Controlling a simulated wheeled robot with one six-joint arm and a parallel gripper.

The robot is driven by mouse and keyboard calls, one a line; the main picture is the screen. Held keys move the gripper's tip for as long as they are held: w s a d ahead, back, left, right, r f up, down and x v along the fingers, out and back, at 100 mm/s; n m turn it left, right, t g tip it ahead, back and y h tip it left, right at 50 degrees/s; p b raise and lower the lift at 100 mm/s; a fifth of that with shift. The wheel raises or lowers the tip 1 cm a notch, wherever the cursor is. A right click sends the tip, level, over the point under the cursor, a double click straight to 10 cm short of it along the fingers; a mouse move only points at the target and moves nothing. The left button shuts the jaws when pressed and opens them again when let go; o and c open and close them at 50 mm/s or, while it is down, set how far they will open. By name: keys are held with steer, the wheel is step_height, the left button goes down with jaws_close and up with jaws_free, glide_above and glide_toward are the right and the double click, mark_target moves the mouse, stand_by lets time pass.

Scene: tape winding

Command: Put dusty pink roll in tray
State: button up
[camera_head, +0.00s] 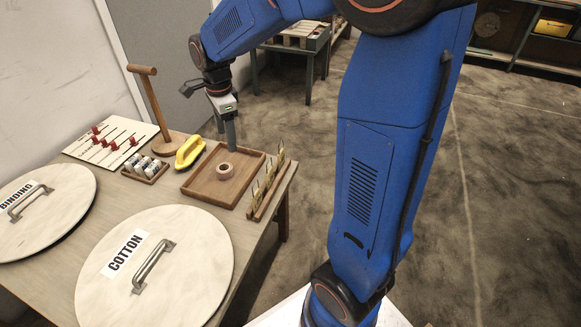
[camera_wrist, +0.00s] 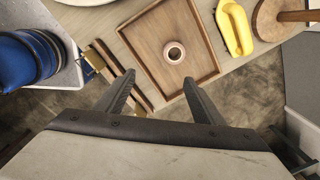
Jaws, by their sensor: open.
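The dusty pink roll (camera_head: 225,171) lies flat inside the wooden tray (camera_head: 192,191), near its middle. In the wrist view the roll (camera_wrist: 174,52) shows as a small ring on the floor of the tray (camera_wrist: 150,84), clear of the walls. My gripper (camera_head: 222,126) is above the back part of the tray, apart from the roll. In the wrist view my gripper (camera_wrist: 158,86) has its two fingers spread wide with nothing between them.
A yellow handled tool (camera_head: 189,152) and a wooden post stand (camera_head: 158,115) are left of the tray. A slotted rack (camera_head: 266,190) stands along its right side. Round lids marked COTTON (camera_head: 190,285) and BINDING (camera_head: 62,205) cover the near table. A small holder (camera_head: 145,168) contains several pale rolls.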

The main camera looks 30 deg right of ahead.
steer(key=s+d+r+n+t, duration=0.2)
steer(key=s+n, duration=0.7)
steer(key=s, duration=0.5)
steer(key=s+d+r+n+t, duration=0.2)
steer(key=s+n, duration=0.7)
steer(key=s, duration=0.5)
steer(key=shift+s+d+r+n, duration=0.2)
steer(key=shift+d+r+n, duration=0.25)
steer(key=shift+d, duration=0.4)
